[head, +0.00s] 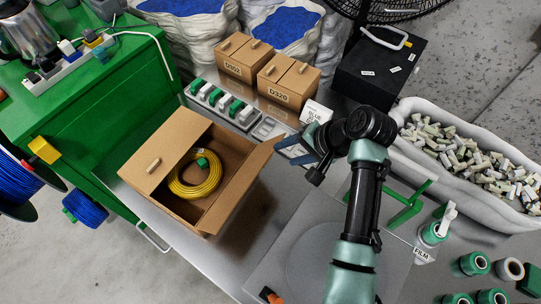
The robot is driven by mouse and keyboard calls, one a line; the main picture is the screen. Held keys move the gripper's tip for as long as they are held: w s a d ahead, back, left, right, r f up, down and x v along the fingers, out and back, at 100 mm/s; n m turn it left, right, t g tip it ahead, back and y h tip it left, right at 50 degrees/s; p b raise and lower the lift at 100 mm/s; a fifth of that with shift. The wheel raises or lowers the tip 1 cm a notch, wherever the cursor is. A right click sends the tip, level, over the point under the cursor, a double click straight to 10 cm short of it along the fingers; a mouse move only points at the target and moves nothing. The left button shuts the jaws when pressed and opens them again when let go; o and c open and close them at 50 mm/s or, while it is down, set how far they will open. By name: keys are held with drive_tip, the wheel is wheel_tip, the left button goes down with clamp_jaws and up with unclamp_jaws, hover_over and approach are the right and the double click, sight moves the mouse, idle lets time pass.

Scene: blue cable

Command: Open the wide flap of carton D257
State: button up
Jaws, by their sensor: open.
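An open brown carton (207,221) stands on the grey bench at left of centre; no number shows on it, so I cannot confirm that it is D257. Its left flap (165,142), with a small tan grip (154,164), lies flat over the left part of the top. Its right flap (243,184) stands up and leans outward, its far corner near my gripper. A yellow cable coil (196,174) with a green connector lies inside. My gripper (296,156) is open and empty, just right of the right flap; whether they touch is unclear.
Closed cartons D302 (244,58) and D320 (287,81) stand behind, with a tray of connectors (222,104) before them. A black box (380,66) and a bin of small parts (470,165) are at right. A green cabinet (90,110) borders the left.

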drive_tip(key=x, duration=0.9)
drive_tip(key=shift+w, duration=0.1)
drive_tip(key=shift+c, duration=0.3)
drive_tip(key=shift+f, duration=0.1)
drive_tip(key=c, duration=0.7)
clamp_jaws()
